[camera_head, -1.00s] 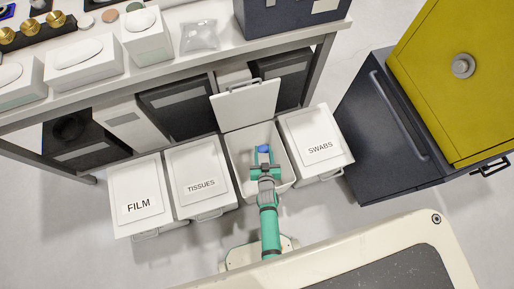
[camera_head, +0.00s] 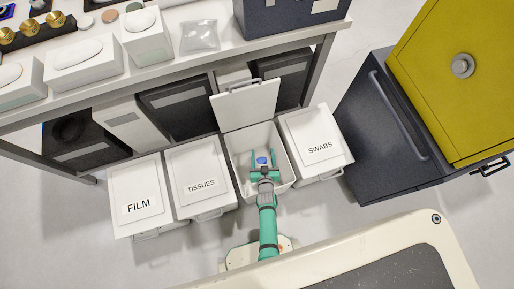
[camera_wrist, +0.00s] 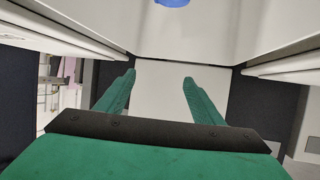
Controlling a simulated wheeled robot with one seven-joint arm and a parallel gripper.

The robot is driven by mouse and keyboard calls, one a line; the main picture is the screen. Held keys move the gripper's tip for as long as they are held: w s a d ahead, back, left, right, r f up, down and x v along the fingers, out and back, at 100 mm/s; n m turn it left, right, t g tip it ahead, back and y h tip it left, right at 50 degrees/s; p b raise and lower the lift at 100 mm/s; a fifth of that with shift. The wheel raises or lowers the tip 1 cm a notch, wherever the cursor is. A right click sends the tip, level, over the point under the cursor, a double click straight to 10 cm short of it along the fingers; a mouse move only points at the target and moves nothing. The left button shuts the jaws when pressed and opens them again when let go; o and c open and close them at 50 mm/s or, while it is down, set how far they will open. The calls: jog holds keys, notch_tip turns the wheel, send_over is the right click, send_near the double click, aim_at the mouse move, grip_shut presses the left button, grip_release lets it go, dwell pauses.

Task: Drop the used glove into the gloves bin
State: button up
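The used glove shows as a small blue shape (camera_head: 262,161) inside the open white bin (camera_head: 236,172) between the TISSUES and SWABS bins. Its blue edge also shows at the top of the wrist view (camera_wrist: 172,3). The open bin's lid (camera_head: 246,105) stands raised at the back, with no label readable on the side I see. My green gripper (camera_head: 263,171) reaches into the bin from the front, close to the glove. In the wrist view my gripper's two fingers (camera_wrist: 159,78) are spread with nothing between them, and the glove lies apart from them.
Closed bins marked FILM (camera_head: 139,184), TISSUES (camera_head: 199,167) and SWABS (camera_head: 318,138) flank the open one. A workbench (camera_head: 200,62) stands above and behind. A dark cabinet (camera_head: 385,130) with a yellow box (camera_head: 450,90) stands at the right.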

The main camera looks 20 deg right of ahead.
jog(key=shift+s, duration=0.1)
jog(key=v, duration=1)
jog(key=shift+s+r, duration=0.15)
jog(key=shift+s, duration=0.1)
jog(key=shift+a, duration=0.1)
jog(key=s+a+r, duration=0.3)
jog(key=s+r, duration=0.2)
jog(key=r, duration=0.2)
jog(key=s+a+r+n+t+y, duration=0.1)
jog(key=s+a+r, duration=0.3)
jog(key=s+r, duration=0.2)
notch_tip(320, 180, up, 3)
jog(key=shift+f+n, duration=0.25)
jog(key=shift+n, duration=0.05)
jog(key=s+a+r, duration=0.1)
jog(key=s+r, duration=0.1)
jog(key=r, duration=0.4)
jog(key=s+a+r+y, duration=0.1)
jog(key=s+a+r, duration=0.1)
jog(key=r, duration=0.5)
jog(key=s+a+r+n+t+y, duration=0.1)
jog(key=a+r, duration=0.1)
jog(key=r, duration=0.5)
jog(key=shift+s+r, duration=0.2)
jog(key=shift+s, duration=0.2)
jog(key=shift+c, duration=0.2)
